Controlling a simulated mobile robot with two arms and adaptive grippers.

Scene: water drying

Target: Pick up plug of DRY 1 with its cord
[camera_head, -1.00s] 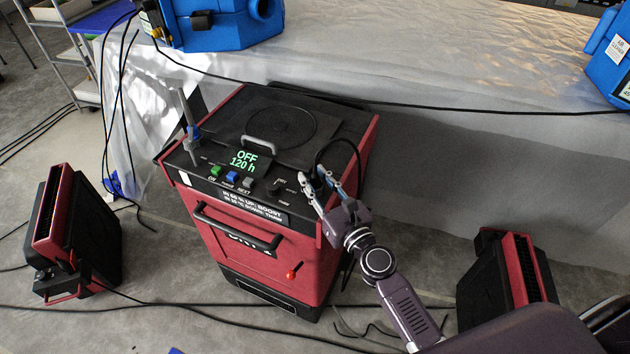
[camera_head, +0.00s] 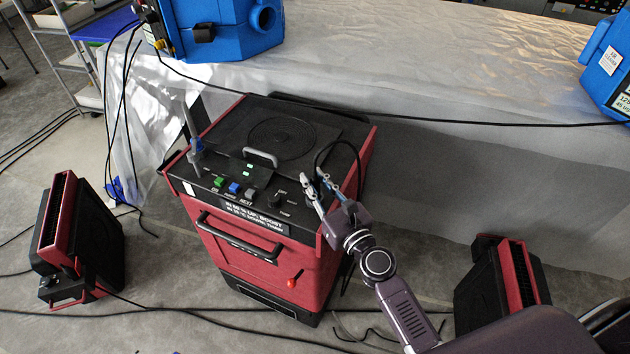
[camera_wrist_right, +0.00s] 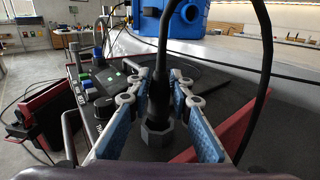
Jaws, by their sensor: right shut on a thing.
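DRY 1 is the red and black machine (camera_head: 268,262) in the middle of the head view, with a handle on its black top and a control panel at the front. My right gripper (camera_head: 321,187) is over the right front corner of its top. In the right wrist view the blue-padded fingers are shut on a black plug (camera_wrist_right: 158,100), which is upright with its wider grey end down. The plug's black cord (camera_wrist_right: 265,65) rises from it and loops down at the right. I cannot tell whether the plug touches the top. My left gripper is not in view.
Smaller red and black units stand at the left (camera_head: 72,240) and right (camera_head: 503,285). Blue machines (camera_head: 225,30) stand on the sheet-covered surface (camera_head: 420,75) behind. Black cords (camera_head: 180,311) lie across the floor, and another cord hangs across the back.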

